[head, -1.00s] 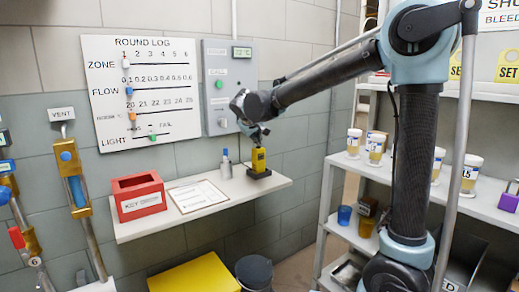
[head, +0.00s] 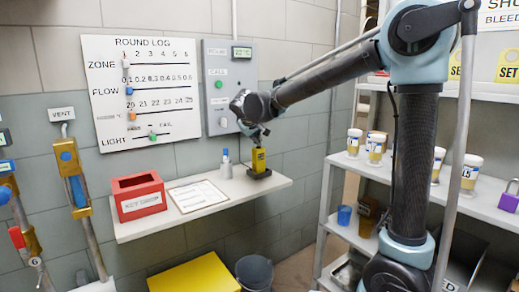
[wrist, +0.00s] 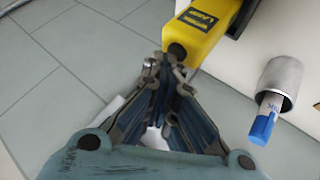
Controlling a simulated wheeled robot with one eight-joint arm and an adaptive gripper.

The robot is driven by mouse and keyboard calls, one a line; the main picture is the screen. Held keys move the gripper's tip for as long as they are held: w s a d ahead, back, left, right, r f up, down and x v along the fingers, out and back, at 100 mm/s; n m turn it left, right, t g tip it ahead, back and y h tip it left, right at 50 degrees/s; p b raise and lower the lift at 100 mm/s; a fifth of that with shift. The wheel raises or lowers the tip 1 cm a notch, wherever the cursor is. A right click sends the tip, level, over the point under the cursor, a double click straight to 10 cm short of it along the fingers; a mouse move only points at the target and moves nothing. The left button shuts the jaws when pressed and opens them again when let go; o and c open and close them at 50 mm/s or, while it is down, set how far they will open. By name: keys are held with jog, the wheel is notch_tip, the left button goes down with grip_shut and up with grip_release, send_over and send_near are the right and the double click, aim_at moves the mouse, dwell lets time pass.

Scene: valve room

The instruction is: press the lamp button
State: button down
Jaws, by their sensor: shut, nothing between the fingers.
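A yellow hand-held device (head: 259,160) stands upright on a dark base on the white wall shelf. It also shows in the wrist view (wrist: 205,25), with a dark rounded end close to my fingertips. I cannot tell whether they touch it. My gripper (wrist: 165,68) is shut and empty. In the head view my gripper (head: 257,138) is just above the device and partly hides its top. A grey wall panel (head: 229,105) behind it has a green button (head: 218,85) and a pale round knob or button (head: 223,122). I cannot read which control is named for the lamp.
A metal cup (wrist: 282,78) with a blue-tipped marker (wrist: 264,122) stands close beside the device. A red box (head: 139,196) and a framed sheet (head: 198,196) lie further left on the shelf. A rack (head: 385,182) with jars stands at right.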

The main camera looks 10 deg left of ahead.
jog(key=shift+r, duration=0.5)
jog(key=shift+r, duration=0.1)
jog(key=shift+r, duration=2.9)
